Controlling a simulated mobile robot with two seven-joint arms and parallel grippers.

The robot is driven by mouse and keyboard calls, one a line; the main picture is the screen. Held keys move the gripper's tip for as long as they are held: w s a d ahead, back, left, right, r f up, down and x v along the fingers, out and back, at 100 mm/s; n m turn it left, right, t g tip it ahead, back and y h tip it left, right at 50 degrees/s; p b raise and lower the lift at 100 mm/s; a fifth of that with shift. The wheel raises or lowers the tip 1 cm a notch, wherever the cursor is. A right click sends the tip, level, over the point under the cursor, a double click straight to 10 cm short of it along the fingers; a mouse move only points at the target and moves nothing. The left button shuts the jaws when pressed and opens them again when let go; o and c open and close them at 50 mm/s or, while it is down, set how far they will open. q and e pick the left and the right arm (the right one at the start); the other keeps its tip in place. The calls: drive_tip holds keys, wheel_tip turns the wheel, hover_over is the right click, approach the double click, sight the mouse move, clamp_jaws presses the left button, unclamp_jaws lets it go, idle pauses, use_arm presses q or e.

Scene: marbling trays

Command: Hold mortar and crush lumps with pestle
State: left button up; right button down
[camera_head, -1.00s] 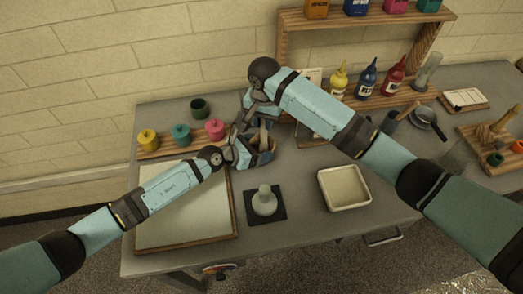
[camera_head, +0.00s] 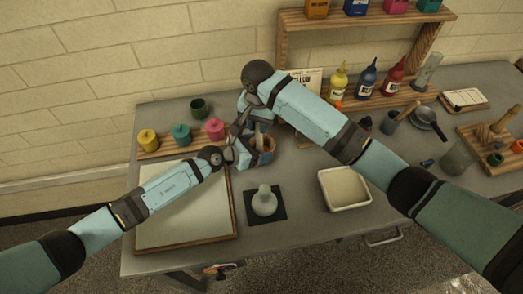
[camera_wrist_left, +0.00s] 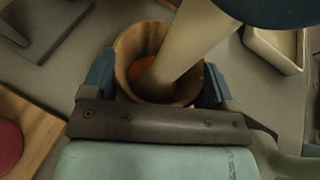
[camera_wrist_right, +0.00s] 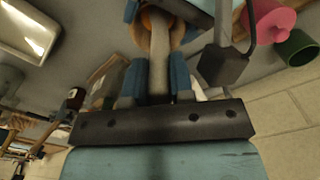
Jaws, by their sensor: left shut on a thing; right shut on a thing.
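The wooden mortar (camera_head: 265,145) stands on the table behind the glass muller, and my left gripper (camera_head: 250,150) is shut around its sides. In the left wrist view the mortar (camera_wrist_left: 140,45) sits between the two blue fingers, with orange material (camera_wrist_left: 142,68) inside it. The pale pestle (camera_wrist_left: 185,50) leans into the mortar, its lower end in the bowl. My right gripper (camera_wrist_right: 155,80) is shut on the pestle (camera_wrist_right: 158,50), above the mortar. In the head view my right gripper is mostly hidden behind its own arm. Individual lumps cannot be made out.
A framed white tray (camera_head: 185,215) lies at the left under my left arm. A glass muller (camera_head: 264,202) stands on a dark pad in front. A cream tray (camera_head: 345,188) is to the right. Yellow, teal and pink jars (camera_head: 215,129) stand behind my left arm; bottles (camera_head: 367,78) stand at the back.

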drive_tip(key=shift+r, duration=4.3)
use_arm(q)
drive_tip(key=o, duration=0.9)
